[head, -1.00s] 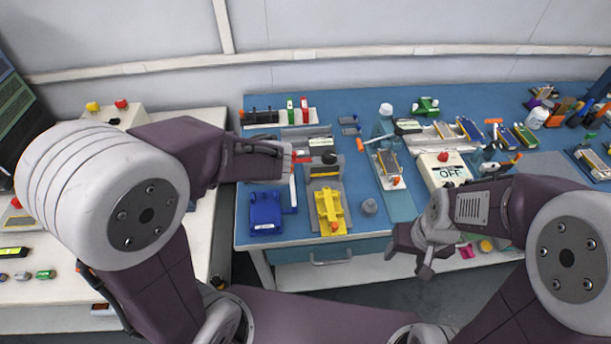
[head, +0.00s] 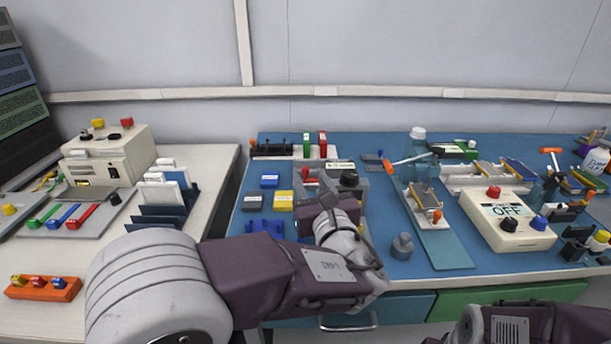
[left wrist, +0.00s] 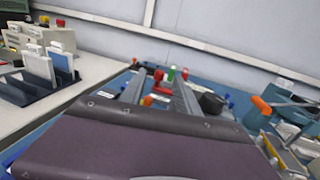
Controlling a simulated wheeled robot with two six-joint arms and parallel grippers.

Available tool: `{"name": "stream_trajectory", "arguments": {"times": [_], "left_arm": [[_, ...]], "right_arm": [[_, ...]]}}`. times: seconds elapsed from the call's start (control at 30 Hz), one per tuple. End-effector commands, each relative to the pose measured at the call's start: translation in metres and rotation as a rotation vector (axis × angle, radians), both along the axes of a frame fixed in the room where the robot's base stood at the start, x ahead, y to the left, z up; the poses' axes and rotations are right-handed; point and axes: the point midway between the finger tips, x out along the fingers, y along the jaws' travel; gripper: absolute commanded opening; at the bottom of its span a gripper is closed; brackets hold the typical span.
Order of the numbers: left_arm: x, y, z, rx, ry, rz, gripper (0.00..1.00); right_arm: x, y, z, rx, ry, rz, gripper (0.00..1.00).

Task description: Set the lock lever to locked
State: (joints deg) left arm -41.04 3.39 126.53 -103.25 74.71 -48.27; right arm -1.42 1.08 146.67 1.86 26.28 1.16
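A grey fixture with a black knob (head: 349,178) stands near the left part of the blue bench. A red part (head: 308,173) shows beside it and may be the lock lever; its position is too small to read. My left gripper (head: 322,186) is over this fixture, partly hidden by its own wrist in the head view. In the left wrist view its two grey fingers (left wrist: 160,92) are apart, with a red part (left wrist: 159,86) seen between or beyond them. I cannot tell whether they touch it. My right gripper is out of view; only part of that arm shows.
Blue and yellow blocks (head: 283,200) lie left of the gripper. A grey cylinder (head: 402,246) and an orange-handled lever (head: 408,160) are to the right. A white OFF box (head: 507,219) stands farther right. White slabs in a dark rack (head: 165,212) stand on the left table.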

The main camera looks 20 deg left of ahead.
Motion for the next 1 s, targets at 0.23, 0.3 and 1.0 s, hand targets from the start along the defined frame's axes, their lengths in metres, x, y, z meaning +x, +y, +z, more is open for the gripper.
{"name": "stream_trajectory", "arguments": {"times": [0.23, 0.3, 1.0], "left_arm": [[0.037, 0.022, -0.002, 0.001, 0.000, 0.003, 0.38], [0.042, 0.024, -0.001, 0.000, 0.000, 0.003, 0.38], [0.044, 0.025, 0.001, 0.001, 0.000, 0.013, 0.00]], "right_arm": [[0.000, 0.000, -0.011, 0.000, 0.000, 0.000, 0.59], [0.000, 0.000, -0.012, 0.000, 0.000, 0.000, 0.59], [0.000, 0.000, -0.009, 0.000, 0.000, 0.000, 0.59]]}}
